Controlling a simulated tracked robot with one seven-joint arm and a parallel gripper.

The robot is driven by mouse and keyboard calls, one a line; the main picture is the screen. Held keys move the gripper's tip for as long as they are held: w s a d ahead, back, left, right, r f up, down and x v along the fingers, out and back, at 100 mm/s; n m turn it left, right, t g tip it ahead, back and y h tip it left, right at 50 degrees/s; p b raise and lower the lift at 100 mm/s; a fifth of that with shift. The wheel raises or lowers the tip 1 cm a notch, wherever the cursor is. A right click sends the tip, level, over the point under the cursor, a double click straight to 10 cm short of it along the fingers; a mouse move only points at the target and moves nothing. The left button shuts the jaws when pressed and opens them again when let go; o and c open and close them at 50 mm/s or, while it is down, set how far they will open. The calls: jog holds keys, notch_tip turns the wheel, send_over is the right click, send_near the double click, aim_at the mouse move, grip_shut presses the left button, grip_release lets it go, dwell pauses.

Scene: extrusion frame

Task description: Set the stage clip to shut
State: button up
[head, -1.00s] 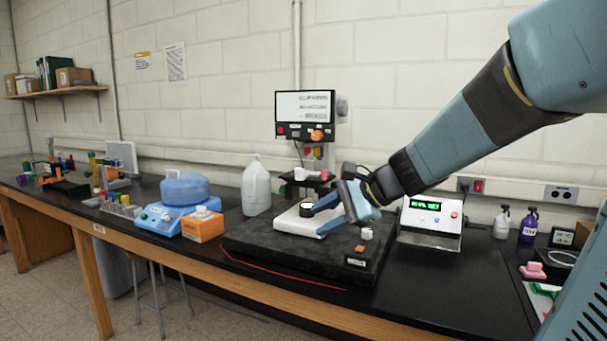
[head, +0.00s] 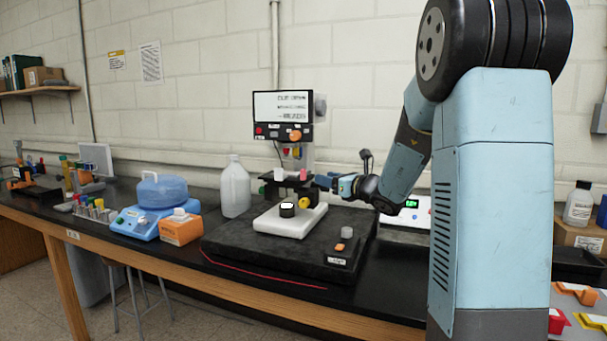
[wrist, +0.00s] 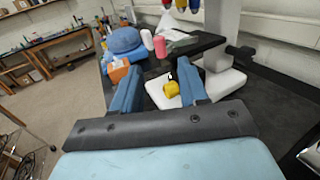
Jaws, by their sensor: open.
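The instrument's dark stage (head: 288,187) stands above a white base (head: 277,223). A white piece (head: 279,173) and a pink piece (head: 303,174) are upright on the stage; I cannot tell which part is the stage clip. They also show in the wrist view, the white one (wrist: 147,39) and the pink one (wrist: 160,46). My gripper (head: 323,182) is at the stage's right side, about level with it. In the wrist view my gripper (wrist: 158,67) has its fingers apart, with nothing held. A yellow knob (wrist: 171,89) on the white base shows between and below the fingers.
A black cylinder (head: 287,210) sits on the white base. The dark slab (head: 240,240) carries the instrument and a small control box (head: 343,252). A display panel (head: 283,116) hangs above the stage.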

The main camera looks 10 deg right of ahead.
aim_at(305, 173)
jog(key=x, duration=1.1)
jog(key=shift+w, duration=0.15)
jog(key=shift+a, duration=0.1)
grip_shut()
